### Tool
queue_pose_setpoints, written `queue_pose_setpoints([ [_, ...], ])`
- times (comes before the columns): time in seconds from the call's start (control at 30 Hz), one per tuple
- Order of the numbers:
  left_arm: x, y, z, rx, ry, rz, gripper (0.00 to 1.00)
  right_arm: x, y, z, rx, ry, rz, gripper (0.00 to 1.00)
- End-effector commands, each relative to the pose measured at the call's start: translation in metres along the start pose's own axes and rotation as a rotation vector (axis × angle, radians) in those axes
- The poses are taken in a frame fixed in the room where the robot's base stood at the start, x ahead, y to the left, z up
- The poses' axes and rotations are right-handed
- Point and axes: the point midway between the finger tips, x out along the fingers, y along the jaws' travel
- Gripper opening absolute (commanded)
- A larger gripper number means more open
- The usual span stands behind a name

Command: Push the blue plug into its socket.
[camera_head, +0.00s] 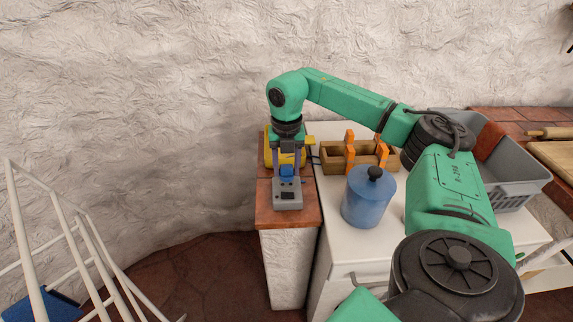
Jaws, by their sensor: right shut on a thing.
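The blue plug (287,172) is small and sits between the fingertips of my right gripper (287,168), which points down and is shut on it. A grey block with dark openings (288,197), which looks like the socket, stands on the tiled end of the counter. The plug shows at the block's far end. I cannot tell whether it touches the block or is partly in it. The fingers hide the plug's sides. My left gripper is not in view.
A yellow object (269,152) stands behind my right gripper. To the right are a wooden box (336,164) with orange parts, a blue lidded jar (368,203) and a grey crate (515,187). A white rack (62,222) stands at the left. The tiles before the block are clear.

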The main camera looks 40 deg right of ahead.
Motion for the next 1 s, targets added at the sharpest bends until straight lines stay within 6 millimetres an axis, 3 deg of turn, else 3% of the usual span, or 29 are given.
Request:
queue_pose_setpoints([
  [1.0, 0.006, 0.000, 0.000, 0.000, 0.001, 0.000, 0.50, 0.012, 0.000, 0.000, 0.000, 0.000, 0.001, 0.02],
])
